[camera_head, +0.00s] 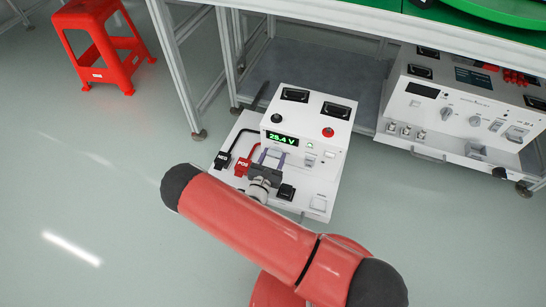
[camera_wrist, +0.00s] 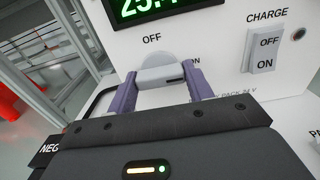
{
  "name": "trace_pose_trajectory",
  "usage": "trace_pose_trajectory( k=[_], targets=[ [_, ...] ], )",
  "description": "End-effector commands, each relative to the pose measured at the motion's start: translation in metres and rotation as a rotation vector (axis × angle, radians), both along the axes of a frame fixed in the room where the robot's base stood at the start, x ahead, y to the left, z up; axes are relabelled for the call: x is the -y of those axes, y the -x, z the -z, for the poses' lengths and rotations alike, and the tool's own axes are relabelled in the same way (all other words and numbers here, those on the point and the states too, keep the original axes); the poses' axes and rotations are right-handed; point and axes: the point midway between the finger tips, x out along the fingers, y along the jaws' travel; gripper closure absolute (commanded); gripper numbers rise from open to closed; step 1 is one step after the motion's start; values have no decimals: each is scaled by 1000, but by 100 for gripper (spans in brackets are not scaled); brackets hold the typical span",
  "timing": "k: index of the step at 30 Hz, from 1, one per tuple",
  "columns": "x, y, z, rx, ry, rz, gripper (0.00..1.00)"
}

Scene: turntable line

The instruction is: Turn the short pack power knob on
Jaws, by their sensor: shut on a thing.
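The short pack (camera_head: 305,129) is a white box with a lit green display reading 25.4 V (camera_head: 283,139). Its power knob (camera_wrist: 158,66) is light grey, with OFF printed above it and ON to its upper right. A dark mark shows on the knob's right side. My gripper (camera_wrist: 158,80) has its two purple fingers either side of the knob, shut on it. In the head view my gripper (camera_head: 269,158) is at the pack's front face, and I cannot make out the knob there.
Red (camera_head: 243,166) and black (camera_head: 222,159) connectors with cables are left of my gripper. A charge switch (camera_wrist: 264,50) is to the knob's right. A larger white unit (camera_head: 462,110) stands at right under the table frame.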

Motion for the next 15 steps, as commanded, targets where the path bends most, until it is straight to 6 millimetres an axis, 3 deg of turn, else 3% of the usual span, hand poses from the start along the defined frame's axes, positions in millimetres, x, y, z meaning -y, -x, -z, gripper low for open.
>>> trace_pose_trajectory(
  k=[14, 15],
  targets=[
    [0, 0, 1, 4, -14, 0, 72],
    [0, 0, 1, 4, -13, -1, 44]
  ],
)
